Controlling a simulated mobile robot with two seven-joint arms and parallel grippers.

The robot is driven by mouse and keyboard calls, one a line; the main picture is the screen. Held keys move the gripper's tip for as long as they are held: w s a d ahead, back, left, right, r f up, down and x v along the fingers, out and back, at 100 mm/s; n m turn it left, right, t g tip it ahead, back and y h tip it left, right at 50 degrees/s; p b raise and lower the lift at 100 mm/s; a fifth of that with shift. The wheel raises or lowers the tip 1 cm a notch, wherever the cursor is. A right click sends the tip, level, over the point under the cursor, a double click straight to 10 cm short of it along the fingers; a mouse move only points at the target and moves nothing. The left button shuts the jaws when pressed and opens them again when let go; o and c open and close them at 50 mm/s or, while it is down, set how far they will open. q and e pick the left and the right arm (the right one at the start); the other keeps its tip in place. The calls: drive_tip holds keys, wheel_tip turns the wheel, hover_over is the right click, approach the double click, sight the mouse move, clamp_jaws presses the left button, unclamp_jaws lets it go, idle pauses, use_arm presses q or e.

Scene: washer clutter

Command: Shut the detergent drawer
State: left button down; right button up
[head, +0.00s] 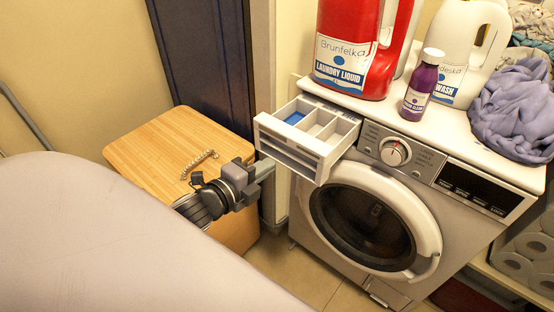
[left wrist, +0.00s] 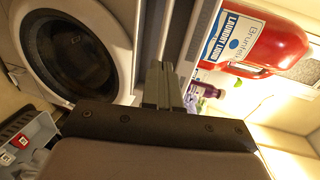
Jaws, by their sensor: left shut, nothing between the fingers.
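The detergent drawer (head: 293,156) is pulled out of the upper left of the washing machine (head: 335,240). Its open top shows white compartments, one with a blue part. My left gripper (head: 266,168) is shut and empty, at the lower left of the drawer's front. In the head view its tips look close to the drawer front; I cannot tell whether they touch. In the left wrist view the two fingers (left wrist: 163,86) lie together, with the round washer door (left wrist: 80,55) to their left. My right gripper is not in view.
A red laundry liquid jug (head: 345,75), a purple bottle (head: 420,88), a white jug (head: 455,60) and a crumpled purple cloth (head: 515,110) stand or lie on the washer top. A wooden-topped box (head: 150,150) with a beaded string (head: 198,163) is beneath my left arm.

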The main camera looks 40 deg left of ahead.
use_arm(q)
drive_tip(key=shift+x, duration=2.3)
